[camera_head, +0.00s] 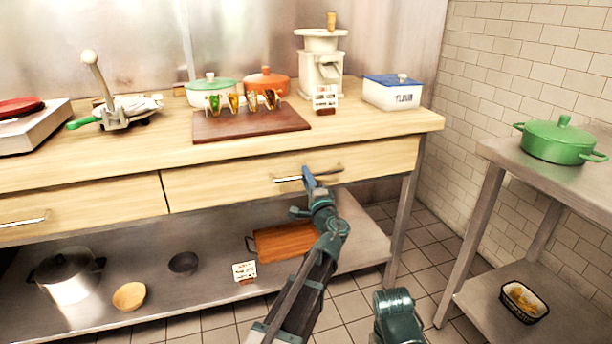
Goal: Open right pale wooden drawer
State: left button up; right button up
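The right pale wooden drawer (220,188) sits under the wooden counter and its front looks flush with the frame. The view is too small to tell whether the fingers are closed around the bar. A part of my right arm shows at the bottom edge, but its gripper is not visible.
A left drawer (80,208) with its own handle adjoins. The steel lower shelf (210,290) holds a pot (66,276), bowls and an orange-brown tray (290,242). A steel side table (490,150) with a green pot (558,141) stands at right. Tiled floor lies between.

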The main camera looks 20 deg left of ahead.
pick_arm(q)
jog(key=shift+w, duration=0.1)
grip_shut()
dwell(1.5)
